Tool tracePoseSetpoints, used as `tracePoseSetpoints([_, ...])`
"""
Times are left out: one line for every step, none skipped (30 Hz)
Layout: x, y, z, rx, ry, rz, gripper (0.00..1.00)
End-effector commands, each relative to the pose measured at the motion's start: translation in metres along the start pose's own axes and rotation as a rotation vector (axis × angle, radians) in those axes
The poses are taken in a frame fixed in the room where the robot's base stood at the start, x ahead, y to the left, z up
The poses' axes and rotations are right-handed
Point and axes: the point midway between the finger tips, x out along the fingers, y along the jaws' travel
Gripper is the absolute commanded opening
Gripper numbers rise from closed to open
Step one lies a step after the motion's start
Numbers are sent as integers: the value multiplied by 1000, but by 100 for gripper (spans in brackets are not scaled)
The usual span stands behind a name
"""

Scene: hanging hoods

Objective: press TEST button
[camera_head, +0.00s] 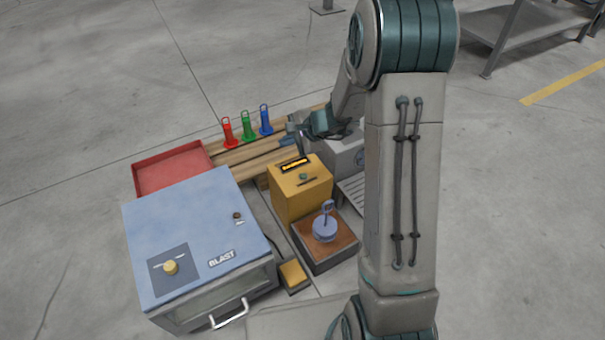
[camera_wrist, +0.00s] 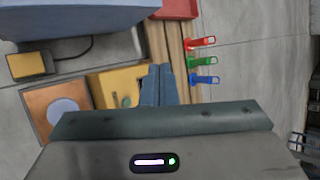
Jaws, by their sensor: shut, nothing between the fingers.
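A yellow box (camera_head: 302,190) with a lit orange display stands in the middle of the bench in the head view. A small greenish button (camera_head: 303,176) sits on its top. No TEST lettering is readable. In the wrist view the yellow box (camera_wrist: 103,84) lies left of my fingers, with its round green button (camera_wrist: 126,101) visible. My gripper (camera_head: 300,146) is shut and empty, above and behind the box's far edge in the head view. Its closed fingers (camera_wrist: 158,70) point down over the box's right edge in the wrist view. I see no contact with the button.
A blue BLAST cabinet (camera_head: 192,232) and a red tray (camera_head: 172,169) stand to the left. Red (camera_head: 228,133), green (camera_head: 248,127) and blue (camera_head: 265,121) upright tags line the wooden slats. A brown-topped stand (camera_head: 342,249) holds a round blue-grey piece (camera_head: 325,230). A grey box stands behind.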

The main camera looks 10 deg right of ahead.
Motion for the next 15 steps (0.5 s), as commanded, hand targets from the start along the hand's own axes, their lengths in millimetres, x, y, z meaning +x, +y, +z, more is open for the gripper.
tracePoseSetpoints([19,4,-24,89,27,-26,0])
tracePoseSetpoints([28,6,-36,139,45,-44,0])
tracePoseSetpoints([38,8,-52,201,70,-66,0])
tracePoseSetpoints([45,10,-64,245,87,-80,0])
tracePoseSetpoints([51,13,-74,285,104,-94,0])
tracePoseSetpoints([59,17,-87,336,125,-109,0])
tracePoseSetpoints([64,19,-96,369,140,-120,0])
tracePoseSetpoints([68,22,-103,398,153,-129,0])
tracePoseSetpoints([73,26,-112,433,168,-139,0])
tracePoseSetpoints([76,28,-118,454,178,-146,0])
tracePoseSetpoints([78,30,-123,472,187,-151,0])
tracePoseSetpoints([80,32,-127,491,196,-157,0])
tracePoseSetpoints([82,33,-130,503,202,-160,0])
tracePoseSetpoints([83,34,-132,511,205,-162,0])
tracePoseSetpoints([83,35,-134,517,209,-164,0])
